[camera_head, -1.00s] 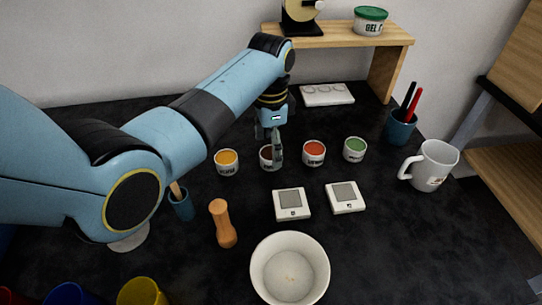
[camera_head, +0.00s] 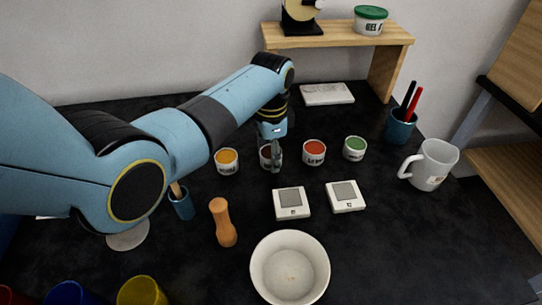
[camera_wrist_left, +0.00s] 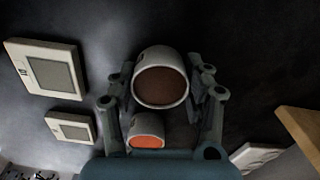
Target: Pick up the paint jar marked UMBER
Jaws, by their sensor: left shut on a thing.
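A white paint jar with dark brown paint (camera_head: 265,152) stands second from the left in a row of jars on the black table. My left gripper (camera_head: 272,166) points down at it and is shut on it. In the left wrist view the brown jar (camera_wrist_left: 160,85) sits between the two fingers. A finger covers part of its side in the head view, so I cannot read its label. It appears to be still on the table. My right gripper is in neither view.
A yellow-orange jar (camera_head: 227,157) stands to the left, with a red-orange jar (camera_head: 314,150) and a green jar (camera_head: 354,146) to the right. Two small scales (camera_head: 291,212) lie in front. A wooden shelf (camera_head: 340,39) stands behind.

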